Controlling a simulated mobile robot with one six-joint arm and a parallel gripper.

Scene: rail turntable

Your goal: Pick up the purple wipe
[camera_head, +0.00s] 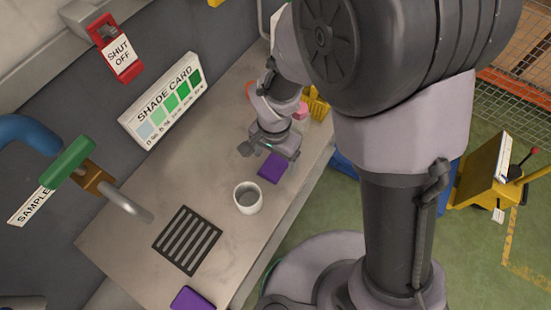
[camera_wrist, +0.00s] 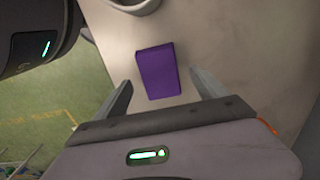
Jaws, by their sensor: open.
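A purple wipe (camera_head: 272,167) lies flat on the metal bench, just in front of my gripper (camera_head: 268,148) in the head view. In the wrist view the purple wipe (camera_wrist: 158,72) lies beyond and between the two fingers of my gripper (camera_wrist: 161,92), which are spread apart and empty. A second purple item (camera_head: 192,299) of like colour lies at the bench's near edge in the head view, partly cut off by the frame.
A white cup (camera_head: 247,198) stands on the bench (camera_head: 140,240) close to the wipe. A dark slotted grate (camera_head: 187,240) lies left of it. A pink item (camera_head: 300,111) and a yellow basket (camera_head: 317,103) are behind my gripper. A shade card (camera_head: 163,100) is at the wall.

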